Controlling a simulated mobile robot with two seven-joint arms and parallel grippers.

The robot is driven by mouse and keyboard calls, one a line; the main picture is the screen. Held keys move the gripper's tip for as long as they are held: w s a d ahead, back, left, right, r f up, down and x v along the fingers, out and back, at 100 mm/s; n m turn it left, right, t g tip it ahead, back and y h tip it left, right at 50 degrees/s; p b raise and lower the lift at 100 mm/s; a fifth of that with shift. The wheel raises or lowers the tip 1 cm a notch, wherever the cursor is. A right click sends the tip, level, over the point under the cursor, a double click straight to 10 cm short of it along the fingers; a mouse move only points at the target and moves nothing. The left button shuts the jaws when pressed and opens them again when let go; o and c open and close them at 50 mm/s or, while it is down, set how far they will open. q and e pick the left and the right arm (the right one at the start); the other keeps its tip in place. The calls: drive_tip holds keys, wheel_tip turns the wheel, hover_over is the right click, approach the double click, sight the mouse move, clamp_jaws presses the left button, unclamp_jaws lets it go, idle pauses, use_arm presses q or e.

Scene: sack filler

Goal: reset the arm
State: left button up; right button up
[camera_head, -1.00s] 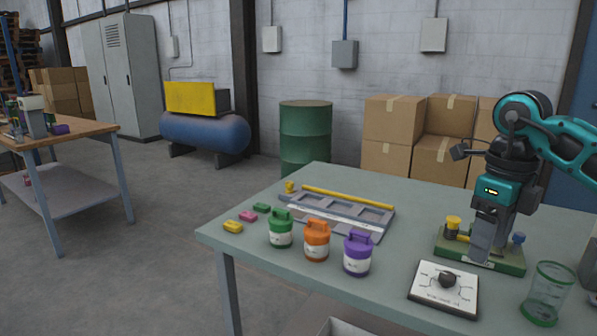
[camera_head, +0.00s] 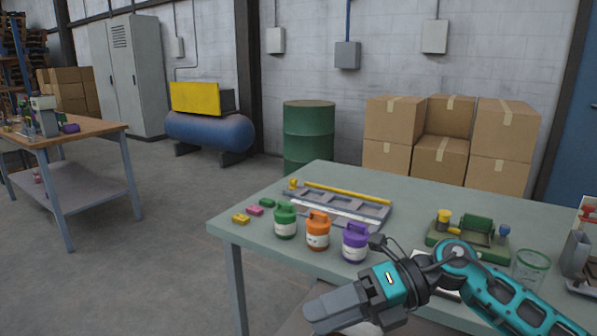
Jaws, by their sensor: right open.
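My right gripper (camera_head: 335,306) is in front of the green table's near edge, low in the view, with its fingers pointing left. It is open, and nothing shows between its fingers. My right arm comes in from the lower right and hides most of the white dial plate (camera_head: 423,258). The green fixture (camera_head: 470,236) with a yellow knob and a blue knob stands behind the arm, clear of the gripper. My left gripper is not in view.
The table (camera_head: 262,227) holds green (camera_head: 285,221), orange (camera_head: 317,232) and purple (camera_head: 355,243) jars, a grey tray (camera_head: 372,216), small coloured blocks and a clear green-rimmed cup (camera_head: 531,266). Floor is free left of the table.

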drive_tip(key=s+d+f+n+t+h+p, duration=0.1)
drive_tip(key=d+f+n+t+h, duration=0.4)
drive_tip(key=n, duration=0.7)
drive_tip(key=s+d+f+n+t+h+p, duration=0.15)
drive_tip(key=f+n+t, duration=0.45)
drive_tip(key=n, duration=0.6)
drive_tip(key=s+d+f+n+t+h, duration=0.1)
drive_tip(key=d+f+n+t+h, duration=0.4)
drive_tip(key=n, duration=0.7)
drive_tip(key=s+d+f+m+g, duration=0.2)
drive_tip(key=s+f+m+g, duration=0.1)
drive_tip(key=s+f, duration=0.5)
drive_tip(key=shift+s+f+m+h, duration=0.3)
drive_tip(key=shift+f+m+h, duration=0.05)
drive_tip(key=shift+f+m, duration=0.05)
